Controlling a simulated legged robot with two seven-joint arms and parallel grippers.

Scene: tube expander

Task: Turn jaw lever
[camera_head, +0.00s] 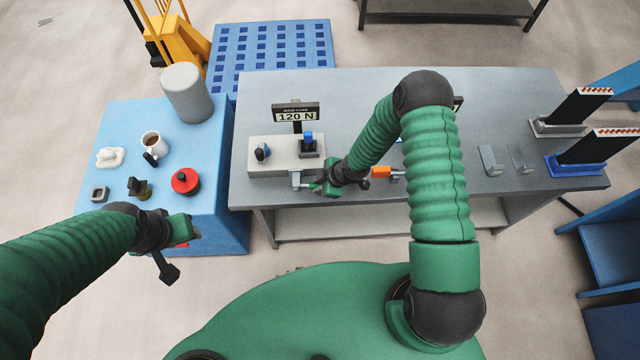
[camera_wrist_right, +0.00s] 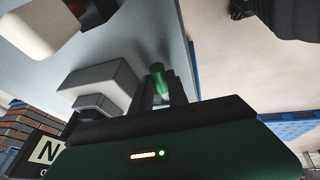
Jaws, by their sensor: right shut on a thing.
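A pale tester base (camera_head: 265,166) stands on the grey bench, with a dark block and blue top (camera_head: 308,142) and a small dark knob (camera_head: 262,152) on it. A small light-grey metal part (camera_head: 297,180) shows at its front edge. My right gripper (camera_head: 322,184) is at this front edge, shut on the jaw lever, which it mostly hides. In the right wrist view a green round handle (camera_wrist_right: 158,80) shows at the fingers. My left gripper (camera_head: 178,250) is in front of the blue table, away from the tester; its finger gap is unclear.
A sign reading 120 N (camera_head: 296,115) stands behind the base. An orange-handled piece (camera_head: 381,172) lies right of my right gripper. Grey brackets (camera_head: 490,160) and dark racks (camera_head: 580,108) are at the right. The blue table (camera_head: 120,120) holds a mug (camera_head: 153,143) and red container (camera_head: 185,181).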

